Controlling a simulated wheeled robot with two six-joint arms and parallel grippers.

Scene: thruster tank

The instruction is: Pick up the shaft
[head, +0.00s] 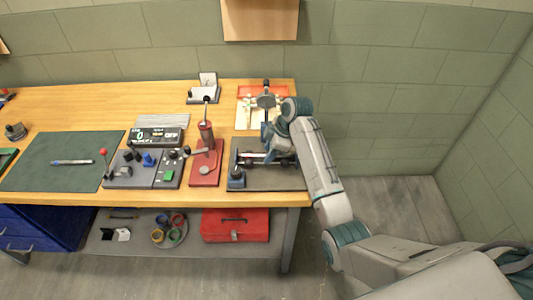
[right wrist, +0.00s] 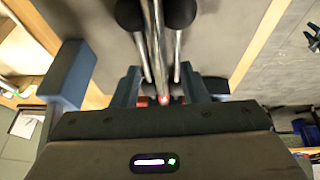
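A slim metal shaft (right wrist: 155,45) runs down the right wrist view between two dark rounded supports. Its near end lies by a small red tip between my right gripper's fingers. In the head view, the dark stand with rods (head: 262,158) is on a grey mat at the right end of the bench, partly hidden by my right arm. My right gripper (right wrist: 162,88) is over this stand, fingers apart on either side of the shaft, with some gap visible; I see no clear contact. My left gripper is not in view.
A red arbor-like press (head: 205,168) stands just left of the grey mat (head: 290,180). Left of it are a control panel (head: 140,172) and a green mat (head: 40,160) with a pen-like tool. A tray (head: 252,92) lies behind. Floor right of the bench is clear.

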